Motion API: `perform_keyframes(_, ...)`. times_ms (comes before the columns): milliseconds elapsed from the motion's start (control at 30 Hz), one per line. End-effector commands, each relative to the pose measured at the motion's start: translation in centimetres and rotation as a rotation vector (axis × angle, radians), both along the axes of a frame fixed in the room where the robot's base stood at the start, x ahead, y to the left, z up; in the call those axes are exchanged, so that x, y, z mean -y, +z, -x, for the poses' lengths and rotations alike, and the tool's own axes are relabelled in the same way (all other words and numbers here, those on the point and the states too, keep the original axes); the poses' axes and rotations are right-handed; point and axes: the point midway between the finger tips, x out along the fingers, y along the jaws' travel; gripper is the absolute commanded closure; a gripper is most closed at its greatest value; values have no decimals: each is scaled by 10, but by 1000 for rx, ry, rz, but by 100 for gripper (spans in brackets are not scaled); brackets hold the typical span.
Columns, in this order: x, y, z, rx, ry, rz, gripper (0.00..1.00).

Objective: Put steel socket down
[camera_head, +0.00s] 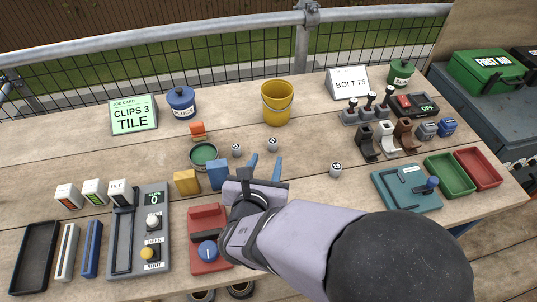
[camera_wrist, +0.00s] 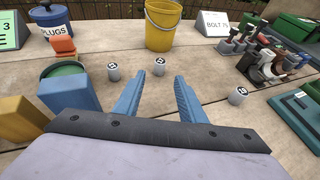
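My gripper (camera_head: 266,162) has two blue fingers set apart; it is open, with bare wood showing between them in the wrist view (camera_wrist: 158,78). Three small grey steel sockets with marked tops stand upright on the table. One socket (camera_head: 272,144) lies just beyond the gap between the fingertips, and also shows in the wrist view (camera_wrist: 159,66). A second socket (camera_head: 236,150) stands to its left, apart from the left finger. The third socket (camera_head: 335,170) stands alone to the right of my gripper. The marks on their tops are too small to read surely.
A yellow bucket (camera_head: 277,104) stands behind the sockets. Left of my gripper are a green-topped round tin (camera_head: 203,155), a yellow block (camera_head: 186,182) and a blue block (camera_head: 218,175). A teal fixture (camera_head: 405,192) and levers stand at right. Bare wood surrounds the sockets.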

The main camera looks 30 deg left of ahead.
Motion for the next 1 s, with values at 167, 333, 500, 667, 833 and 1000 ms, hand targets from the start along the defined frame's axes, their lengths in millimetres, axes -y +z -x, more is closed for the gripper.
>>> perform_keyframes(167,6,6,15,-1,1,1,63)
perform_keyframes(333,8,9,19,0,0,0,63)
perform_keyframes(500,8,9,19,0,0,0,63)
perform_keyframes(667,8,8,19,-1,0,0,63)
perform_keyframes(833,15,9,13,-11,-29,-7,63)
perform_keyframes(1000,55,12,-15,-76,-196,-50,63)
